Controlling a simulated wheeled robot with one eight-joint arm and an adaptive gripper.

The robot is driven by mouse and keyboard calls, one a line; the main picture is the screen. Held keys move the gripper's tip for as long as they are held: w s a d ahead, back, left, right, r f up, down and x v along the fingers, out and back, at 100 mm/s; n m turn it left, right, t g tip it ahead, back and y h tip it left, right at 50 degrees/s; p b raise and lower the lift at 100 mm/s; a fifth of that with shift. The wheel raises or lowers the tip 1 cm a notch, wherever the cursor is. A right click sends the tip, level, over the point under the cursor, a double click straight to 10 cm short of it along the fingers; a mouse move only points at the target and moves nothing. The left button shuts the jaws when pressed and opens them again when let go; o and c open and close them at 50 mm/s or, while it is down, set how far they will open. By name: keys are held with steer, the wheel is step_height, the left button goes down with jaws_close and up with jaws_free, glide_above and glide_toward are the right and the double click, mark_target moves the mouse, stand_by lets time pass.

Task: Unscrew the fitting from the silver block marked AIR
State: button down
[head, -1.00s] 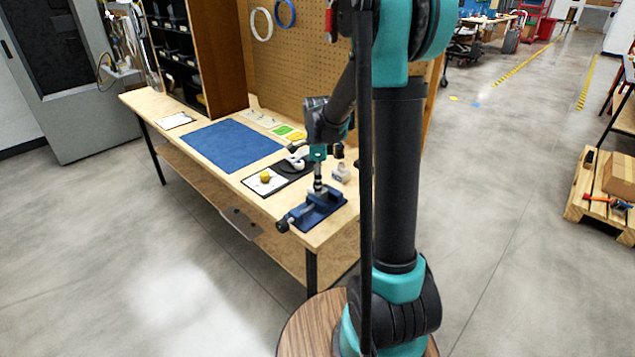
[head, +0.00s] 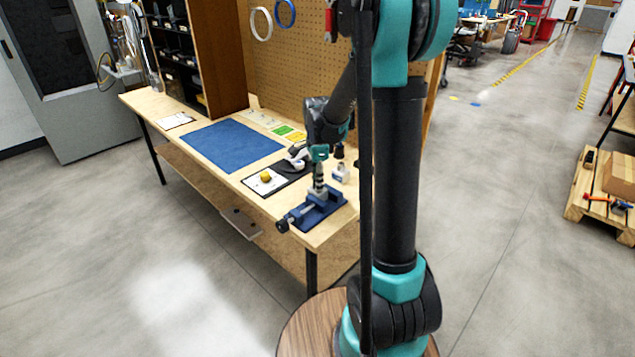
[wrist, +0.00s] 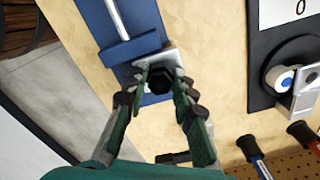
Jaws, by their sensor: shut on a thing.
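The silver block (wrist: 174,56) is at the blue vise (wrist: 128,48) in the wrist view; no AIR marking is readable. My gripper (wrist: 165,78) points down at the block, with its fingers closed around a dark fitting (wrist: 160,79) at the block. The fingers hide part of the fitting, and I cannot tell whether its thread is still engaged. In the head view, my gripper (head: 318,186) is upright over the blue vise (head: 311,211) at the bench's near right corner; the block and fitting are too small to make out there.
Screwdrivers (wrist: 250,150) stand near the pegboard. A white card with a yellow round item (head: 266,177) and a small white bottle (head: 340,173) are close by. The blue mat (head: 230,145) is clear.

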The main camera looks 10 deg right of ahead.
steer(key=shift+n, duration=0.8)
steer(key=n, duration=0.3)
steer(key=shift+n, duration=0.5)
steer(key=n, duration=0.2)
steer(key=shift+n, duration=1)
steer(key=n, duration=0.4)
